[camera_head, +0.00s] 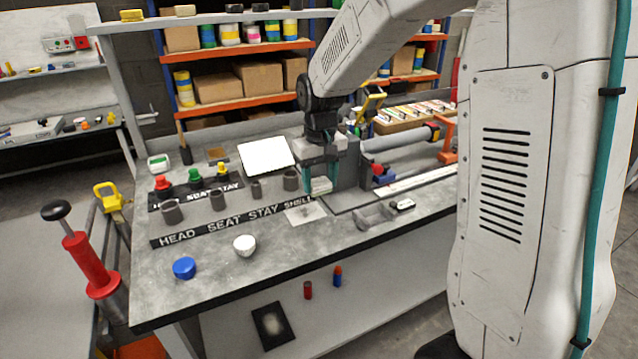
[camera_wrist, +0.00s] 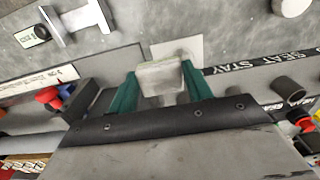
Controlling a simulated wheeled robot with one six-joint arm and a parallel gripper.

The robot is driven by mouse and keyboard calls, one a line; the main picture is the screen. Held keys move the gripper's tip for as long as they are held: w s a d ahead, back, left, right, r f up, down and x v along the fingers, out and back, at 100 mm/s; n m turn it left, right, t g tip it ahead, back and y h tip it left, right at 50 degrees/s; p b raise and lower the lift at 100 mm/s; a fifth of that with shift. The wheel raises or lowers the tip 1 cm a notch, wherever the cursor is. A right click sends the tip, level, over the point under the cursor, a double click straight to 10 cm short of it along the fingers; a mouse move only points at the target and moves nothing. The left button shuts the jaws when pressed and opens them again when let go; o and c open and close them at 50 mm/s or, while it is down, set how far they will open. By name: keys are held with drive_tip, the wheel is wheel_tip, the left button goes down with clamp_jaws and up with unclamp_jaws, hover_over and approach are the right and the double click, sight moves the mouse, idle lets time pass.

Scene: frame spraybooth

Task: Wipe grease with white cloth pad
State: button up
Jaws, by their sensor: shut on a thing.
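My gripper (camera_head: 319,186) is shut on a small whitish pad (camera_head: 321,185), the white cloth pad, above the grey bench. In the wrist view the pad (camera_wrist: 160,77) sits between the two green fingers of my gripper (camera_wrist: 162,84). A pale square plate (camera_head: 305,213) lies flat on the bench just below and in front of the pad. In the wrist view the plate (camera_wrist: 180,48) is partly hidden behind the pad. I cannot tell whether pad and plate touch. No grease can be made out clearly.
Grey cups (camera_head: 218,200) stand along the label strips on the left. A white knob (camera_head: 244,245) and a blue knob (camera_head: 184,268) are near the front edge. A grey bracket (camera_head: 374,216) lies right of the plate. A grey block fixture (camera_wrist: 102,74) is close beside my gripper.

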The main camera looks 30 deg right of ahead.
drive_tip(key=a, duration=0.6)
hover_over(299, 223)
drive_tip(key=shift+f, duration=3)
drive_tip(key=shift+f, duration=0.6)
